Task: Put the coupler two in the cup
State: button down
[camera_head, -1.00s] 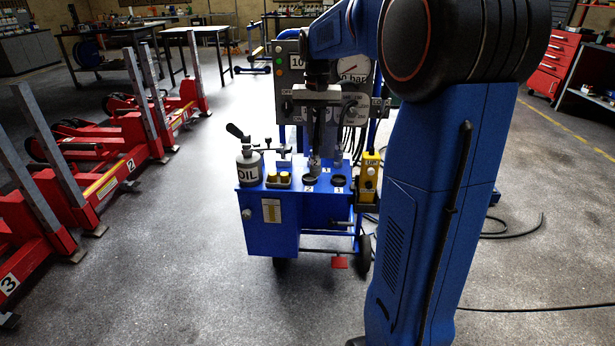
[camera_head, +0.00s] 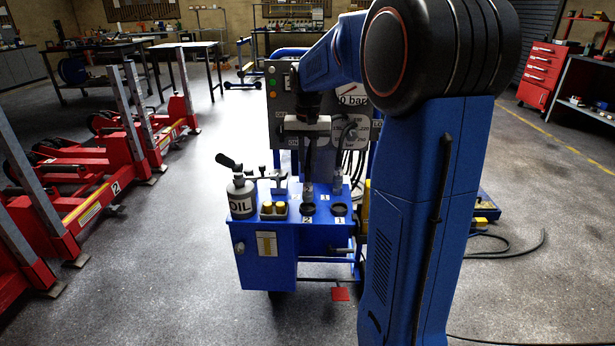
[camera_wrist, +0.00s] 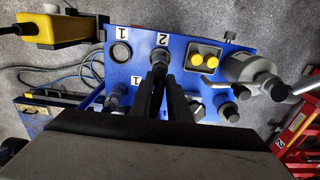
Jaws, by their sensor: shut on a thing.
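Coupler two (camera_head: 308,188) is a dark and silver fitting hanging upright below my gripper (camera_head: 308,155). My gripper is shut on it. In the wrist view the coupler (camera_wrist: 160,59) shows just beyond the fingertips (camera_wrist: 160,74). Cup two (camera_head: 308,210) is a dark round cup on the blue trolley top, beside its "2" label. The coupler's lower end is at or just above it; I cannot tell whether it has entered. In the wrist view the coupler covers most of that cup. Cup one (camera_head: 339,210), empty, stands to its right.
The oil can (camera_head: 241,198) and a tray with yellow caps (camera_head: 273,210) stand left of the cups. Another coupler (camera_wrist: 115,97) stands by a "1" label. The grey gauge panel (camera_head: 283,100) rises behind. A yellow box (camera_wrist: 45,29) hangs at the trolley's side.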

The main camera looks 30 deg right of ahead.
aim_at(308, 184)
jog(key=shift+f, duration=1.9)
jog(key=c, duration=1.7)
grip_release()
jog(key=shift+f, duration=0.1)
